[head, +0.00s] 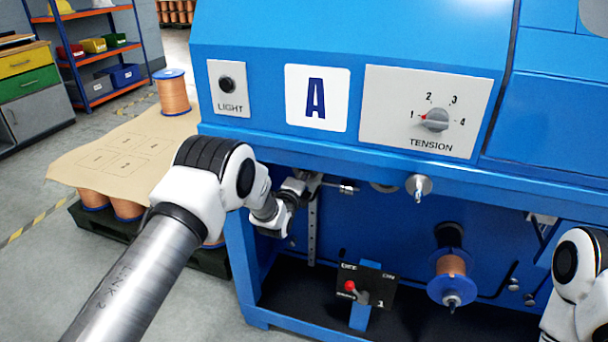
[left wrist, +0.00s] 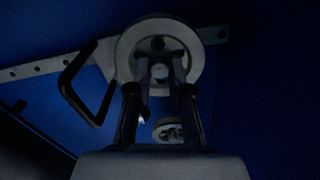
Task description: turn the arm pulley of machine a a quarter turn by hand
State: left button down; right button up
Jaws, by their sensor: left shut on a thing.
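The arm pulley (left wrist: 196,46) is a pale grey disc at the upper middle of the dark left wrist view. It sits at the end of a flat bar with holes (left wrist: 45,66). My left gripper (left wrist: 160,70) is shut on the pulley near its middle; the fingers cover part of its face, so the exact grip is hard to see. In the head view my left arm reaches under the hood of machine A (head: 317,98), and the pulley cannot be made out there. My right arm shows at the right edge; its gripper is out of view.
A dark bent handle (left wrist: 82,85) is left of the fingers, and a smaller pale round part (left wrist: 168,130) is below. Under the hood are a copper spool (head: 451,266) and an OFF/ON switch box (head: 366,289). The tension dial (head: 434,120) points to 1.

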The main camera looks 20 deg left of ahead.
pick_arm(q)
jog(key=c, duration=1.1)
grip_release()
jog(key=s, duration=1.2)
jog(key=shift+a, duration=0.2)
